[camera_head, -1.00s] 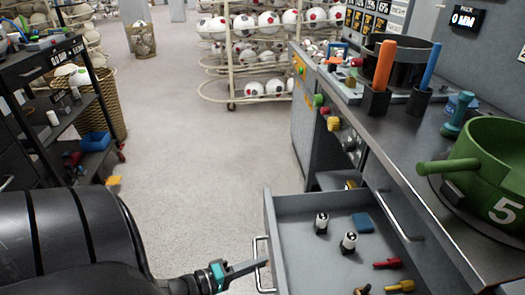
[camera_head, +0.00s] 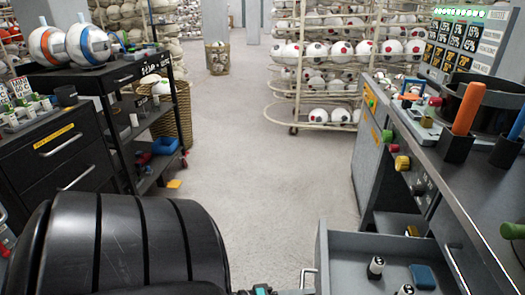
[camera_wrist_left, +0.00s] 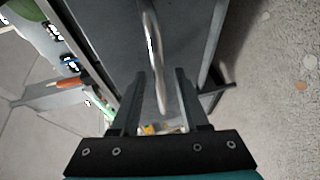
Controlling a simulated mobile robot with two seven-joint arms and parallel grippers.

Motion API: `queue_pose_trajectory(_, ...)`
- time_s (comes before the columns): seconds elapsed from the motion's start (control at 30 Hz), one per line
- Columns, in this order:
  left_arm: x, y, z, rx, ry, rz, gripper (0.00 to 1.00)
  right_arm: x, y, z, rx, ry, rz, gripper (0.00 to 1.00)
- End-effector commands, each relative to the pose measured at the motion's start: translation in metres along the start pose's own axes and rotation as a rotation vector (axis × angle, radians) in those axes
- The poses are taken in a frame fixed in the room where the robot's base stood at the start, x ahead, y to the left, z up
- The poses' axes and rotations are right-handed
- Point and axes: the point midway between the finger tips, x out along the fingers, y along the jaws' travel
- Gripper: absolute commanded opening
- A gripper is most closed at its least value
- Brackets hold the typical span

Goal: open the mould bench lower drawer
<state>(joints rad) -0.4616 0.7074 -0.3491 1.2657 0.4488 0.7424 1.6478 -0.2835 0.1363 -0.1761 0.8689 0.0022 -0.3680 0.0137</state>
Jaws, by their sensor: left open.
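The mould bench (camera_head: 455,180) stands at the right in the head view. Its lower drawer (camera_head: 345,248) is pulled out into the aisle, with its grey tray showing. The drawer's silver handle (camera_head: 303,277) is at its left front, partly cut off by the bottom edge. A second handle (camera_head: 457,255) is on the bench front above. My left gripper (camera_wrist_left: 160,100) is open in the left wrist view, with a silver bar handle (camera_wrist_left: 153,50) running between its fingers in the picture. I cannot tell whether they touch. In the head view only its teal part shows at the bottom edge. My right gripper is not in view.
Black-and-white bottles (camera_head: 376,267) and a blue block (camera_head: 423,277) lie in the drawer. A black drawer cabinet (camera_head: 60,155) and shelf cart stand at the left. Ball racks (camera_head: 340,50) are at the back. The floor (camera_head: 265,150) between is clear.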

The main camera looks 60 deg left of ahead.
Motion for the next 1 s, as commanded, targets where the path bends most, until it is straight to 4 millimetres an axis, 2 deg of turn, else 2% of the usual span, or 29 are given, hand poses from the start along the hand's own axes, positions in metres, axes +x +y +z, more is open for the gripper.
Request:
queue_pose_trajectory(0.07, -0.007, 0.0, 0.0, 0.0, 0.0, -0.004, 0.45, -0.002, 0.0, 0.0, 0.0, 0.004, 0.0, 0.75)
queue_pose_trajectory(0.17, -0.02, 0.0, 0.0, 0.0, 0.0, -0.005, 0.45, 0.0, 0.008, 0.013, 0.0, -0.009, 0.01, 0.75)
queue_pose_trajectory(0.43, -0.082, 0.001, 0.0, 0.001, 0.0, -0.008, 0.45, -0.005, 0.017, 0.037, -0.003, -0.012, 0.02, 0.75)
queue_pose_trajectory(0.6, -0.118, 0.0, -0.001, 0.001, 0.001, -0.006, 0.45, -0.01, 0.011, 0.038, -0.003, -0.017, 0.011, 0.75)
queue_pose_trajectory(0.7, -0.134, 0.0, -0.001, 0.001, 0.001, -0.004, 0.45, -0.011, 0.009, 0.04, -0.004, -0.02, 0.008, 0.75)
queue_pose_trajectory(0.83, -0.146, 0.0, -0.001, 0.001, 0.001, -0.002, 0.45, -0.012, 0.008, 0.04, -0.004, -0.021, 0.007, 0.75)
queue_pose_trajectory(1.0, -0.151, 0.0, -0.001, 0.001, 0.001, 0.0, 0.45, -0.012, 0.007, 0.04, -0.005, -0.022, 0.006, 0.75)
